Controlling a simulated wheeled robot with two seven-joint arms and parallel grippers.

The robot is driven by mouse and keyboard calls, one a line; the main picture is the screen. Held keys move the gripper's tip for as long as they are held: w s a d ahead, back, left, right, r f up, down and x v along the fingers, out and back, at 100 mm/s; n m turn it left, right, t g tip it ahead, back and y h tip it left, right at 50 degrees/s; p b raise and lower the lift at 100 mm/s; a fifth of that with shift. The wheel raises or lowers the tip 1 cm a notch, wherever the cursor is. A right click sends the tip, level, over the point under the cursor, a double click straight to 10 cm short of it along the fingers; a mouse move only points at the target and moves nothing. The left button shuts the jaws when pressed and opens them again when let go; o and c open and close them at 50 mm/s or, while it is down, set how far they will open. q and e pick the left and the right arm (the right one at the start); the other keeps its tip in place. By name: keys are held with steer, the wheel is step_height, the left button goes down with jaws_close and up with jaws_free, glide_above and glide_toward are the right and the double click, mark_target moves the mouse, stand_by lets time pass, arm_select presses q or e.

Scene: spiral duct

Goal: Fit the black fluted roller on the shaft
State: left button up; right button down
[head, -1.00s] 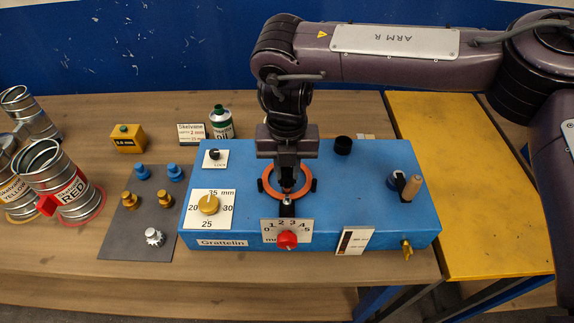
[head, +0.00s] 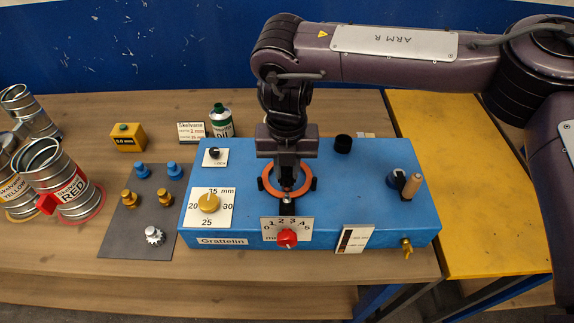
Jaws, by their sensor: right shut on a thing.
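My right gripper (head: 287,187) points down at the orange ring (head: 267,182) on top of the blue machine (head: 375,225). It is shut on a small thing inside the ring. My fingers hide most of that thing and the ring's middle, so I cannot tell whether it is the black fluted roller. No shaft can be made out there. A plain-looking black cylinder (head: 343,144) stands at the back of the machine top; flutes cannot be made out on it. My left gripper is not in view.
A grey mat (head: 118,225) at left holds blue rollers (head: 175,172), yellow rollers (head: 165,198) and a silver toothed roller (head: 155,236). A yellow dial (head: 208,203) and red knob (head: 287,238) are on the machine. A handle (head: 412,185) stands at its right. Metal ducts (head: 55,175) stand far left.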

steer(key=c, duration=0.9)
jaws_free()
steer(key=shift+o, duration=0.2)
steer(key=shift+r, duration=0.1)
steer(key=shift+r+p, duration=2.9)
steer(key=shift+r, duration=1)
steer(key=shift+f, duration=0.1)
